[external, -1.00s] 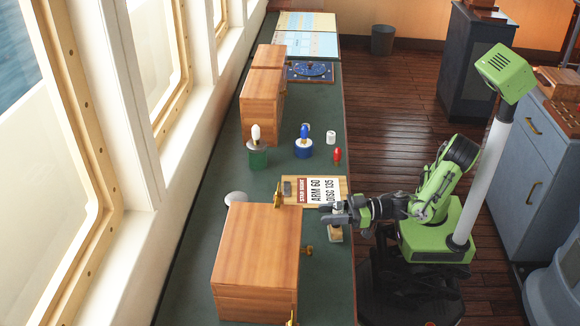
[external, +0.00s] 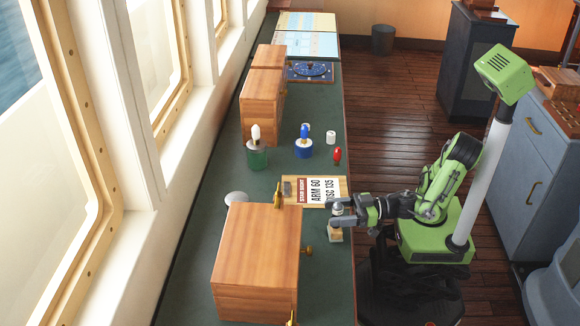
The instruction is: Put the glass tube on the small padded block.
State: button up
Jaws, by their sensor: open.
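My gripper (external: 337,212) is open at the right edge of the green counter, beside the large wooden box. A small pale block with a greyish top (external: 335,235) sits on the counter just below the fingers in the picture; it looks like the padded block. A small greyish, shiny shape (external: 337,209) shows between the open fingers and may be the glass tube. It is too small to tell whether it stands free, touches a finger or rests on the block. The fingers hide part of this spot.
The large wooden box (external: 256,255) with brass fittings stands left of my gripper. A lettered board (external: 315,190) lies just behind.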

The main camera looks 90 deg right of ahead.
jog(key=s, duration=0.3)
jog(key=shift+d+f+b, duration=0.2)
jog(key=shift+b, duration=0.1)
notch_tip(320, 180, up, 7)
jog(key=p, duration=0.3)
jog(key=shift+r+p, duration=0.2)
jog(key=shift+p, duration=0.15)
jog(key=shift+w+d, duration=0.1)
jog(key=shift+d, duration=0.1)
